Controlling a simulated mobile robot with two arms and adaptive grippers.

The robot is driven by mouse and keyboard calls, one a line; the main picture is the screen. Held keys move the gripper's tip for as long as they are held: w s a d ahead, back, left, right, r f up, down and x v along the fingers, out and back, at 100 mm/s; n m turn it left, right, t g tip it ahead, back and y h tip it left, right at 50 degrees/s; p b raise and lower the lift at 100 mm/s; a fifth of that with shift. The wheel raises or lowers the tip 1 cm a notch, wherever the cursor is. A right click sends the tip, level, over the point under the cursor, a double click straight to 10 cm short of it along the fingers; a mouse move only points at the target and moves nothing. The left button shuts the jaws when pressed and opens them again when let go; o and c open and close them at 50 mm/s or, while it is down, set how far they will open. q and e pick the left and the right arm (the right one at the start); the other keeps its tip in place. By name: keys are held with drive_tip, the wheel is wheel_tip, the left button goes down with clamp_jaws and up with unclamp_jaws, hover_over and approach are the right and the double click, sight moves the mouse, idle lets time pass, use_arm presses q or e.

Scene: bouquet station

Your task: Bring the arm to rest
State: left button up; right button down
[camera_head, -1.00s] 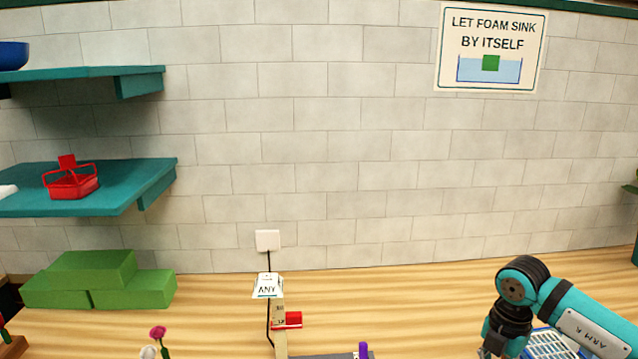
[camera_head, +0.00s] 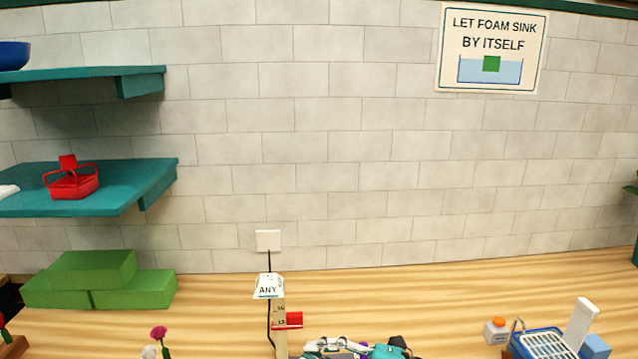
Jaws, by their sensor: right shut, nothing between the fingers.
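My right gripper (camera_head: 318,347) shows at the bottom edge, just right of the upright wooden post, with its teal and black wrist to the right of it. It is shut with nothing in it. The lower part of the gripper and the rest of the arm are cut off by the frame. My left gripper is not in view.
A wooden post with an ANY sign (camera_head: 268,287) and a red slider (camera_head: 294,320) stands left of the gripper. Green foam blocks (camera_head: 95,280) lie at the left. A blue basket (camera_head: 545,345) and a small orange-topped box (camera_head: 497,331) stand at the right.

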drive_tip(key=w+d+r+m+t+h, duration=0.1)
drive_tip(key=w+d+m+t+h, duration=0.1)
drive_tip(key=d+m+t+h, duration=0.35)
drive_tip(key=w+d+r+m+t+h, duration=0.2)
drive_tip(key=d+m+t, duration=0.1)
drive_tip(key=m+t, duration=0.55)
drive_tip(key=s+d+f+m+g+h, duration=0.2)
drive_tip(key=d+f+m+h, duration=0.3)
drive_tip(key=f, duration=0.2)
drive_tip(key=s+d+f+m+g+h, duration=0.3)
drive_tip(key=d+f+m+h, duration=0.2)
drive_tip(key=f, duration=0.1)
drive_tip(key=s+d+f+g, duration=0.1)
drive_tip(key=s+f+g, duration=0.6)
drive_tip(key=s, duration=0.4)
drive_tip(key=s+d+f+g, duration=0.1)
drive_tip(key=s+f+g, duration=0.3)
drive_tip(key=s+f, duration=0.6)
wheel_tip(320, 180, down, 27)
drive_tip(key=s+g+b, duration=0.1)
drive_tip(key=s+b, duration=0.1)
drive_tip(key=s, duration=0.1)
drive_tip(key=s+d+f+g+b, duration=0.1)
drive_tip(key=s+d+f, duration=0.2)
drive_tip(key=s+f, duration=1.2)
drive_tip(key=shift+s+f+g+b, duration=0.3)
drive_tip(key=shift+s+f, duration=0.05)
drive_tip(key=shift+f, duration=0.35)
